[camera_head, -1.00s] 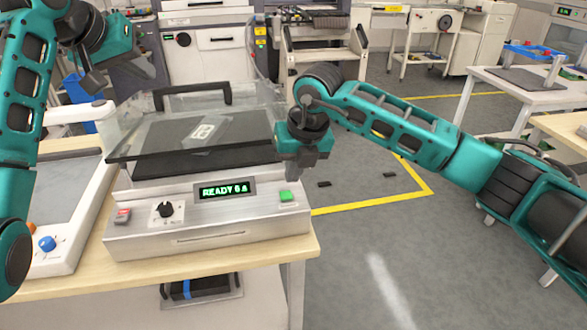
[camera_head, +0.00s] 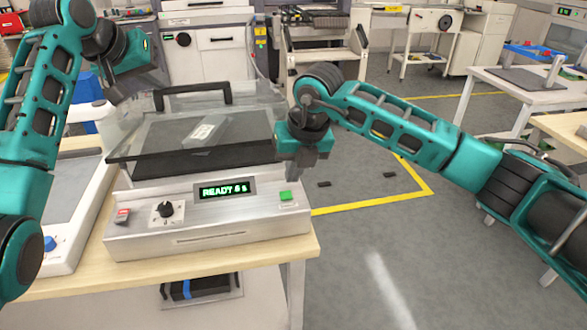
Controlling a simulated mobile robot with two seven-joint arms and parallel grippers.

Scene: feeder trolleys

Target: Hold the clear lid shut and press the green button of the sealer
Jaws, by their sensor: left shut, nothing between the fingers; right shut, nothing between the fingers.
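The sealer (camera_head: 230,232) is a silver machine on a wooden bench. Its clear lid (camera_head: 130,148) has a black handle (camera_head: 193,95) along its far, upper edge. The lid looks raised and tilted over the dark chamber; its exact angle is hard to tell. A pale packet (camera_head: 204,131) shows through it. The green button (camera_head: 285,196) is at the right of the front panel. My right gripper (camera_head: 292,174) is shut, fingers down, just above the button with a small gap. My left gripper (camera_head: 127,90) is shut and empty, to the left of the handle and apart from it.
The panel has a lit display (camera_head: 224,190) reading READY, a black knob (camera_head: 165,209) and a red switch (camera_head: 122,215). Another pale device (camera_head: 70,215) with a blue knob stands at the left. A dark item lies on a shelf below (camera_head: 201,290).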

